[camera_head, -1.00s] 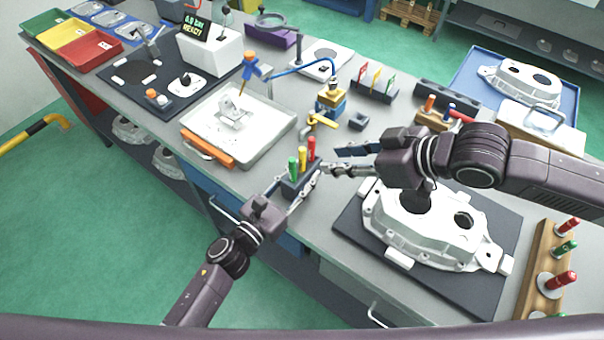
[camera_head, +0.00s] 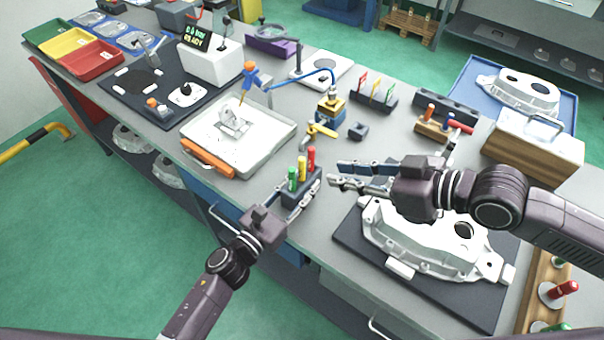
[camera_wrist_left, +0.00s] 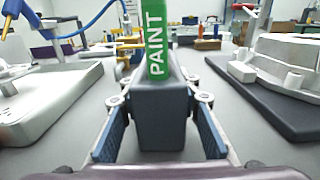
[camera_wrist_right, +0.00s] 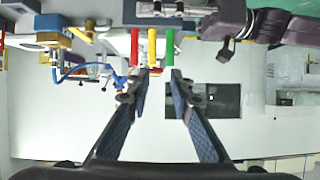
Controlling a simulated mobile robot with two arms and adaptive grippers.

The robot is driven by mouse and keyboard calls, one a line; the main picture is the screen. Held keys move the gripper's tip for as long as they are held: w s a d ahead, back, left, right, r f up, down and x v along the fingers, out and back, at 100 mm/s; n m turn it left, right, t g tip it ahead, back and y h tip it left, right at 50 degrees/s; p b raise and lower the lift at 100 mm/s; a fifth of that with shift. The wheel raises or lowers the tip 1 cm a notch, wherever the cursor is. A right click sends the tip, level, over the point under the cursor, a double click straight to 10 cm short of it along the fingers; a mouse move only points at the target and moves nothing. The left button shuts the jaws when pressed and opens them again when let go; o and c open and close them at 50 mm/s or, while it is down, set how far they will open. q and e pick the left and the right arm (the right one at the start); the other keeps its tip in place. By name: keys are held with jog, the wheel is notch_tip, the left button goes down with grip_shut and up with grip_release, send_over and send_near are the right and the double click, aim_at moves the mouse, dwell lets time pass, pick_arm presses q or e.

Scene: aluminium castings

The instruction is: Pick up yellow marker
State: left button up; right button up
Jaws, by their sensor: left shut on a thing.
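The yellow marker (camera_head: 302,169) stands upright between a red marker (camera_head: 311,159) and a green marker (camera_head: 292,179) in a dark block holder (camera_head: 303,191). My left gripper (camera_head: 301,199) is shut on the holder, one finger on each side; the left wrist view shows the holder (camera_wrist_left: 163,115) between the fingers, with the green marker hiding the others. My right gripper (camera_head: 334,174) is open and empty, just right of the markers in the head view. In the right wrist view the yellow marker (camera_wrist_right: 152,48) lies beyond the gap between the open fingertips (camera_wrist_right: 150,80).
A white casting (camera_head: 425,235) on a dark mat lies right of the holder, under my right arm. A white tray (camera_head: 270,150) with an orange handle stands to the left. A brass valve fixture (camera_head: 328,112) and a small dark block (camera_head: 358,131) stand behind.

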aim_at(302, 177)
jog(key=shift+t, duration=0.4)
jog(key=shift+w+d+f+x, duration=0.1)
jog(key=shift+d+x, duration=0.05)
jog(key=shift+x, duration=1.6)
jog(key=shift+w+d+f+x, duration=0.1)
jog(key=shift+x, duration=1.6)
jog(key=shift+w+d+f+x, duration=0.1)
jog(key=shift+w+d+x, duration=0.05)
jog(key=shift+x, duration=1.6)
jog(key=shift+s+r, duration=0.1)
jog(key=shift+y, duration=0.3)
grip_shut()
